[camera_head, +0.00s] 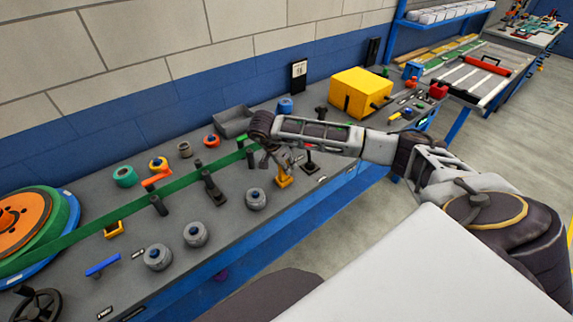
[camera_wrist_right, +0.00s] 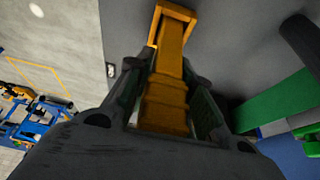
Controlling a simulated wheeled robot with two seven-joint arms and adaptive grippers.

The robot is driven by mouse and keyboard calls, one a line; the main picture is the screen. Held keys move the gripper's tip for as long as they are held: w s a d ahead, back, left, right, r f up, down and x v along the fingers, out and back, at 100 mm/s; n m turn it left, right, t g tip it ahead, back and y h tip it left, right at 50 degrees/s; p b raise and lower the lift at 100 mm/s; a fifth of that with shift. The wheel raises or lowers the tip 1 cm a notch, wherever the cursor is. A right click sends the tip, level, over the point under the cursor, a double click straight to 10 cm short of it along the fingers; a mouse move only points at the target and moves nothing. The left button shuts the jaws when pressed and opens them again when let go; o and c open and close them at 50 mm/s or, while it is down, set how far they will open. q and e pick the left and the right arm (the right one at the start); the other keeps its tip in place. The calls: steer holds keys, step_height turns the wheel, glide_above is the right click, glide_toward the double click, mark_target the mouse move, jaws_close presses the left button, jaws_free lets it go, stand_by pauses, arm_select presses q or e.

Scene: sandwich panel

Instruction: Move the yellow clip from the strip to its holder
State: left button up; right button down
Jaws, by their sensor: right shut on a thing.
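My right gripper (camera_head: 277,160) points down over the front part of the bench, just in front of the green strip (camera_head: 110,216). In the right wrist view my right gripper (camera_wrist_right: 166,95) is shut on the yellow clip (camera_wrist_right: 166,100), which lies lengthwise between the fingers. The clip's far end meets a square yellow-orange frame, the holder (camera_wrist_right: 182,12). The holder (camera_head: 284,182) also shows on the bench below the gripper in the head view. How deep the clip sits in it I cannot tell. The strip (camera_wrist_right: 275,105) passes to the right in the wrist view, apart from the clip. My left gripper is not in view.
A large reel (camera_head: 22,222) stands at the left. Another small yellow frame (camera_head: 113,229) sits near the strip. Dark posts (camera_head: 213,188) and grey rolls (camera_head: 256,199) stand close to the gripper's left. A yellow box (camera_head: 359,92) is behind my forearm.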

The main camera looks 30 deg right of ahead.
steer(key=c, duration=1.2)
jaws_free()
steer(key=shift+o, duration=0.2)
steer(key=shift+r+p, duration=1.95)
steer(key=shift+r, duration=1.6)
